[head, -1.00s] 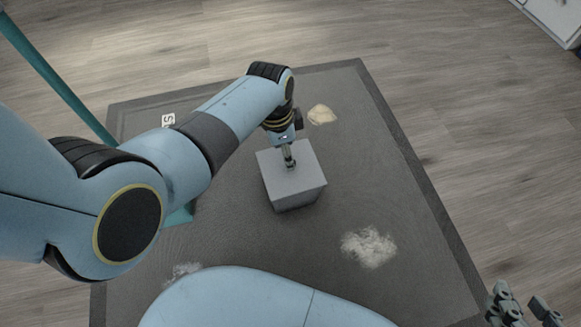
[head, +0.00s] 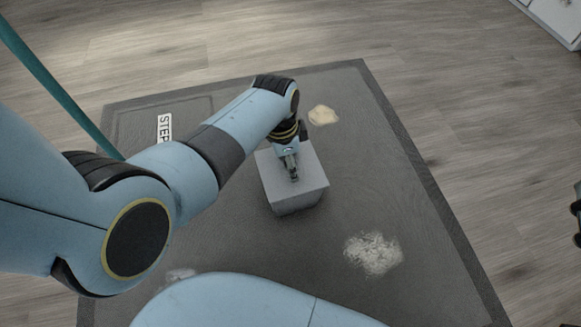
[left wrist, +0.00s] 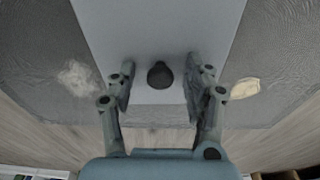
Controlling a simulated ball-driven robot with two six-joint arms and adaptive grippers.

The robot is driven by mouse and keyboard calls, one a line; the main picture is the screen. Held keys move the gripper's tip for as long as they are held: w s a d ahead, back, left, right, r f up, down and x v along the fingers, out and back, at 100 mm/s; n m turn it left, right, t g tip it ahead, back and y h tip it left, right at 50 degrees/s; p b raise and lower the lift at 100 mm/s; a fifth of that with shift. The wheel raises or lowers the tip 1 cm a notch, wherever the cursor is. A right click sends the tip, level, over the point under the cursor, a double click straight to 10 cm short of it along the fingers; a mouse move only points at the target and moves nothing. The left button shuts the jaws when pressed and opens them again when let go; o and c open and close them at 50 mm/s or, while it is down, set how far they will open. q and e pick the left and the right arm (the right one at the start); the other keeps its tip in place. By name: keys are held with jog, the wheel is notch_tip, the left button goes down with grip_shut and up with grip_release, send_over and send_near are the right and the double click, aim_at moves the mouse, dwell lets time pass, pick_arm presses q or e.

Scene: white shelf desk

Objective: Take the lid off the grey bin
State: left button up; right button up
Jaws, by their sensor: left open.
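The grey bin (head: 293,200) stands upright on the dark mat, with its flat grey lid (head: 313,168) on top. The left wrist view shows the lid (left wrist: 160,25) from above and its dark round knob (left wrist: 160,74). My left gripper (head: 293,176) is over the lid; in the left wrist view its open fingers (left wrist: 158,90) stand on either side of the knob, with a gap on both sides. In the head view the gripper hides the knob. A dark piece of what looks like my right gripper (head: 577,212) shows at the right edge, mostly cut off.
The dark mat (head: 340,215) lies on a wood floor (head: 470,120). A beige patch (head: 322,115) lies behind the bin and a whitish crumbly patch (head: 373,253) in front of it to the right. A white cabinet (head: 555,18) stands at the far right corner.

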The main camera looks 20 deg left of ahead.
pick_arm(q)
jog(key=shift+c, duration=0.4)
grip_shut()
jog(key=shift+r, duration=0.15)
